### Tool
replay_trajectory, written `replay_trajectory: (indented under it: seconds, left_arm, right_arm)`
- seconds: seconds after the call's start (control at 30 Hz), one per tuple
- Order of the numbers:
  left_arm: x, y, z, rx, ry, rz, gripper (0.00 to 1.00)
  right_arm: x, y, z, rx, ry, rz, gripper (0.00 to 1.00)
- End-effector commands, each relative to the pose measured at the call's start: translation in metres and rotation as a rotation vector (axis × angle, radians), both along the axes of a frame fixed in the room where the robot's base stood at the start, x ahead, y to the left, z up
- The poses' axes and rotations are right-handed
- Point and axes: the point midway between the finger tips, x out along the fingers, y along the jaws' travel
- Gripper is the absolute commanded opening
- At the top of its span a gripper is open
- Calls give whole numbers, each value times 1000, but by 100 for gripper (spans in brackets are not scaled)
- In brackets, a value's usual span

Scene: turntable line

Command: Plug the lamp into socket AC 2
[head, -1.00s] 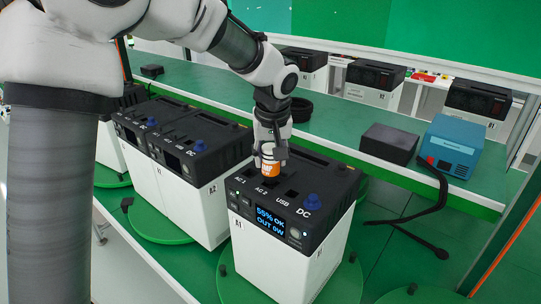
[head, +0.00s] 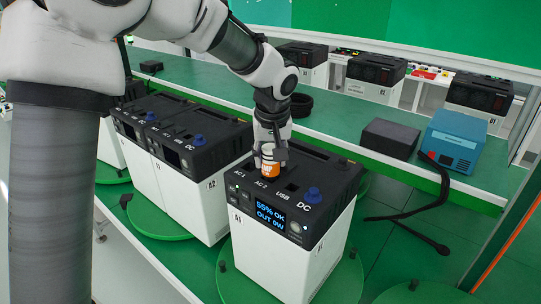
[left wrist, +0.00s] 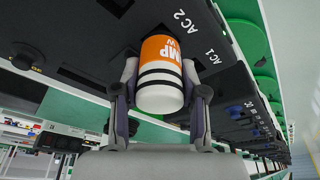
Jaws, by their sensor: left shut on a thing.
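The lamp (head: 270,166) is a short white and orange cylinder with dark bands. My left gripper (head: 270,153) is shut around its sides and holds it roughly upright over the top of power station A1 (head: 284,249), just behind the AC 2 label (head: 261,184). In the left wrist view the lamp (left wrist: 161,75) sits between both fingers, with the AC 2 label (left wrist: 184,22) beside its far end. Its plug end and the AC 2 socket are hidden, so I cannot tell whether it is plugged in. My right gripper is not in view.
Station A2 (head: 207,207) and others stand to the left on green turntables (head: 347,284). A blue box (head: 452,141), a dark box (head: 389,138) and a black cable (head: 443,190) lie to the right. The green bench (head: 345,125) runs behind A1.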

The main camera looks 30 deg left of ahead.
Motion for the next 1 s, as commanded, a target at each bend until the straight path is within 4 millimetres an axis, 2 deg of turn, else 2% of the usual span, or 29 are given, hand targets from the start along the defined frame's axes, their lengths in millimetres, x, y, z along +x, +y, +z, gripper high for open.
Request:
replay_trajectory:
  seconds: [0.33, 0.37, 0.43, 0.77, 0.87, 1.0]
  left_arm:
    - [0, 0, -8, 0, 0, 0, 2]
    - [0, 0, -8, 0, 0, 0, 46]
    - [0, 0, -7, 0, 0, 0, 70]
    - [0, 0, -6, 0, 0, 0, 71]
    - [-2, -1, 4, 1, -3, 0, 71]
    - [-7, -7, 32, 3, -5, 0, 71]
  right_arm:
    - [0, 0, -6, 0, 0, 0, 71]
    - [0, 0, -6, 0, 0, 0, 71]
    - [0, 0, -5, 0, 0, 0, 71]
    - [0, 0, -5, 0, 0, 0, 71]
    - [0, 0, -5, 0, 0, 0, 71]
    - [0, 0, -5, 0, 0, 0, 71]
